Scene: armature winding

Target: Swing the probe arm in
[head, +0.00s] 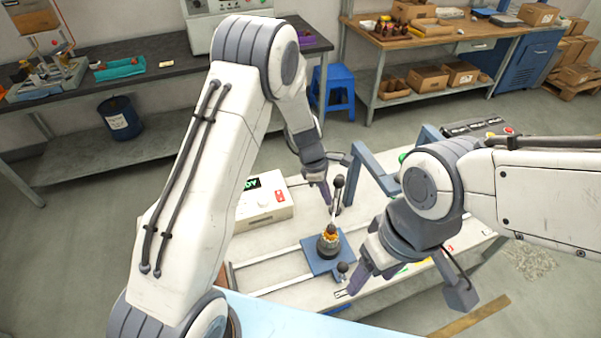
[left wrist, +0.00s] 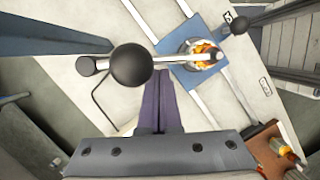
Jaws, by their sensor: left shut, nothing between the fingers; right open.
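The probe arm (head: 334,208) is a pale bar with a black ball knob (head: 338,181). In the left wrist view its knob (left wrist: 131,66) is large and close, and the bar (left wrist: 175,62) reaches over the armature. The armature (head: 328,244), dark with orange windings, stands on a blue plate (head: 313,262); it also shows in the left wrist view (left wrist: 203,53). My left gripper (head: 326,193) is shut and empty beside the knob; its purple fingers (left wrist: 158,98) point at the bar. Contact cannot be told. My right gripper (head: 362,277) is open, front right of the armature.
A white meter box (head: 264,203) with a green display sits left of the armature. A second black knob (head: 342,268) stands at the plate's near corner. A blue frame (head: 376,172) rises behind on the right. The white table (head: 275,240) has pale rails.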

